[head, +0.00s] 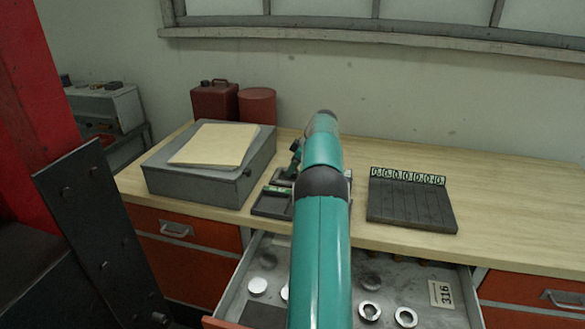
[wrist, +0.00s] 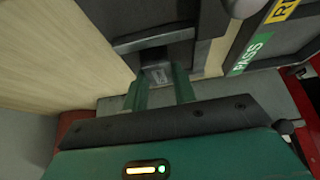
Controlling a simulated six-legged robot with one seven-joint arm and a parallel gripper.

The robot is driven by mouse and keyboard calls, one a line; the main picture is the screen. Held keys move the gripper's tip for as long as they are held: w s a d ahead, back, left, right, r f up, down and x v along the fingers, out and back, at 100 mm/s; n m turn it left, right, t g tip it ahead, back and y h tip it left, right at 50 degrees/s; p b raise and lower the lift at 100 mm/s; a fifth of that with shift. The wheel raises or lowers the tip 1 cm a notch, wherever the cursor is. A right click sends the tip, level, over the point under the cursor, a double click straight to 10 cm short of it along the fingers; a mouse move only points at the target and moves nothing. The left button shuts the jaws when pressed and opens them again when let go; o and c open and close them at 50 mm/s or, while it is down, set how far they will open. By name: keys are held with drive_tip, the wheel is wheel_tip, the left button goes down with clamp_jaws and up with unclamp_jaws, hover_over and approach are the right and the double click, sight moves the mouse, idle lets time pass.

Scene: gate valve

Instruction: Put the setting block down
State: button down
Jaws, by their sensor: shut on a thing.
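My gripper (wrist: 159,80) shows in the wrist view with its two green fingers closed on a small grey metal block, the setting block (wrist: 157,73). A dark fixture (wrist: 153,42) lies right beyond the block and fingertips. I cannot tell whether the block touches it. In the head view my own arm hides the gripper and the block; the arm reaches over the open drawer to the bench.
A dark tray (head: 270,205) with a green label, marked PASS in the wrist view (wrist: 250,52), sits beside the arm. A grey box (head: 210,185) with papers stands left. A dark slotted rack (head: 410,205) with numbered tags stands right. The open drawer (head: 425,312) holds several rings.

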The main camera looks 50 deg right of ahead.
drive_tip(key=c, duration=1.1)
unclamp_jaws()
drive_tip(key=shift+f, duration=0.1)
